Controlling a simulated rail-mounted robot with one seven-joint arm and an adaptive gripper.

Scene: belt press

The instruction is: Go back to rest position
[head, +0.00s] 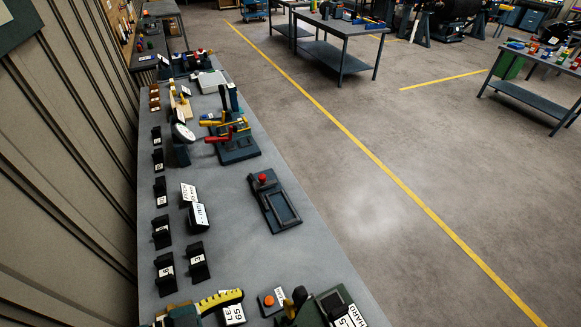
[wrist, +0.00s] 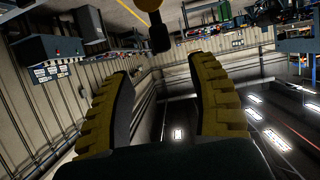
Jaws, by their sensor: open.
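My gripper (wrist: 160,65) shows in the wrist view as two yellow ribbed fingers with dark inner pads. The fingers stand wide apart with nothing between them. Behind them the wrist view looks across the room, tilted, with wall panels and ceiling lights. In the head view I cannot make out my gripper for certain. A yellow ribbed piece (head: 220,298) shows at the bottom edge there, but I cannot tell what it belongs to.
A long grey bench (head: 255,190) runs along the panelled wall. It carries a press with a red handle (head: 235,140), a dark tray with a red button (head: 275,203) and several labelled black holders (head: 162,231). The floor right of the bench is open, with a yellow line (head: 345,130).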

